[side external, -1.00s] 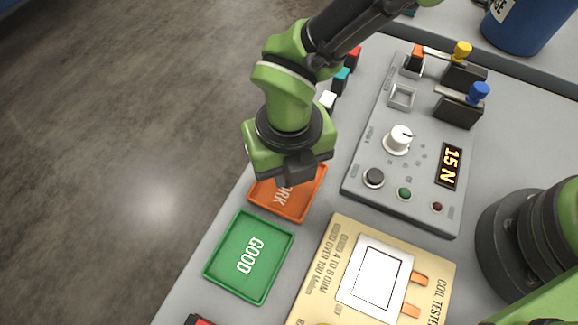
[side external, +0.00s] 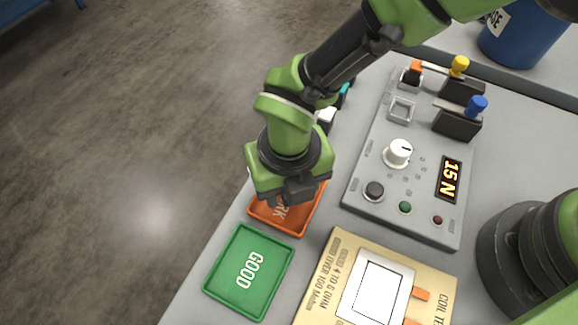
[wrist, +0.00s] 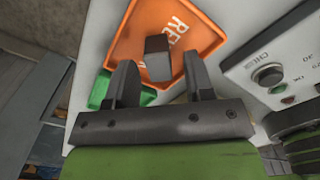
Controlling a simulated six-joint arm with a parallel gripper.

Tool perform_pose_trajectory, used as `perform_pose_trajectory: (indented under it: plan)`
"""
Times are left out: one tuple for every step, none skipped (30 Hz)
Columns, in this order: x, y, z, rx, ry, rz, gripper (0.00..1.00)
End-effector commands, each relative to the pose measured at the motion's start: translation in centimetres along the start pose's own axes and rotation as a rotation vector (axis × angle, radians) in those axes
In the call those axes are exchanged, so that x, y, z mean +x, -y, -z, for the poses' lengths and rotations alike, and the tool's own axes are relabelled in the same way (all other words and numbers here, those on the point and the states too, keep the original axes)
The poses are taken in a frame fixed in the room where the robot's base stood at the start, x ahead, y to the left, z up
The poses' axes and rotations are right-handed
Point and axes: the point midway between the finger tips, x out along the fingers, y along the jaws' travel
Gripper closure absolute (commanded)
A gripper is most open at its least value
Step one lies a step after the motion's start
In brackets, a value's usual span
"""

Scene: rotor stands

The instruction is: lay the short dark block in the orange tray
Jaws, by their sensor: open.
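The orange tray (side external: 268,219) sits near the table edge in the side view, partly covered by my gripper (side external: 291,194). In the wrist view the same tray (wrist: 208,36) fills the upper middle, with white lettering partly hidden. The short dark block (wrist: 158,58) shows in the wrist view over the tray's floor, between my gripper's fingers (wrist: 160,75). The fingers are spread, with a gap on each side of the block. I cannot tell whether the block touches the tray floor. The block is hidden behind my gripper in the side view.
A green tray (side external: 240,246) marked GOOD stands just in front of the orange one. A grey control panel (side external: 425,150) with knobs and a 15 N display is to the right. A yellowish coil tester (side external: 325,290) lies at the front. Small white and teal blocks (side external: 326,116) stand behind my gripper.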

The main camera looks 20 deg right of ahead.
Motion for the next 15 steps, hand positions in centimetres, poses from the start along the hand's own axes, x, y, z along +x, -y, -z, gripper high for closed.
perform_pose_trajectory:
  plan:
    - [-0.6,-0.1,0.0,0.0,0.002,-0.002,0.52]
    - [-1.0,-0.1,-0.1,0.0,0.002,-0.002,0.52]
    - [-1.7,-0.1,-0.1,-0.001,0.003,-0.004,0.52]
    - [-2.3,-0.1,-0.1,0.0,0.003,-0.004,0.52]
    - [-3.0,-0.1,-0.1,0.0,0.004,-0.005,0.52]
    - [-3.9,-0.1,-0.1,0.001,0.003,-0.005,0.52]
    - [-4.6,-0.1,-0.1,0.001,0.003,-0.005,0.52]
    - [-5.3,-0.1,-0.1,0.0,0.004,-0.005,0.52]
    - [-6.2,-0.1,-0.1,0.0,0.004,-0.005,0.52]
    - [-6.9,-0.1,-0.1,0.0,0.003,-0.005,0.52]
    - [-7.5,-0.1,-0.1,0.0,0.003,-0.005,0.52]
    - [-8.3,-0.1,-0.1,0.0,0.003,-0.005,0.52]
    - [-8.9,-0.1,0.0,0.0,0.002,-0.004,0.52]
    - [-9.4,0.0,0.0,0.0,0.003,-0.004,0.52]
    - [-10.0,-0.1,-0.1,0.0,0.002,-0.004,0.52]
